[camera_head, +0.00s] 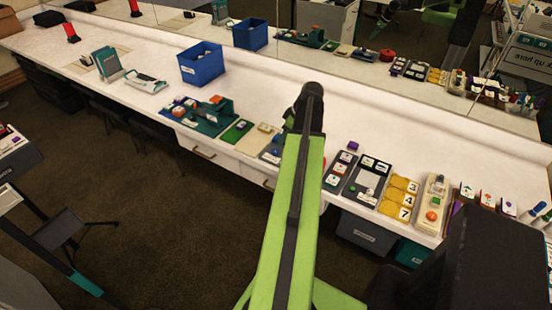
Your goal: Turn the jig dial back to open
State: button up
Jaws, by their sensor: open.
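I cannot tell for sure which thing is the jig dial. A beige board (427,222) at the right of the counter carries a pale knob (438,185) and an orange round piece (432,215). A teal fixture (226,112) with orange and red pieces stands left of my arm. A red round thing shows in the mirror (387,55); its place on the counter seems mostly hidden behind my arm. My green arm rises through the middle to a black joint. My gripper's fingers are not visible, and a dial's setting is too small to read.
A long white counter (355,118) runs along a mirror wall. A blue bin (201,64) stands behind the teal fixture. Dark panels (366,180), yellow number tiles (398,197) and upright cards (486,201) line the right front. Drawers are below.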

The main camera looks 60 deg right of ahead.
aim_at(276, 151)
jog(key=b+x, duration=0.7)
jog(key=x, duration=0.2)
jog(key=shift+f, duration=0.25)
jog(key=shift+r, duration=0.1)
jog(key=shift+c, duration=0.4)
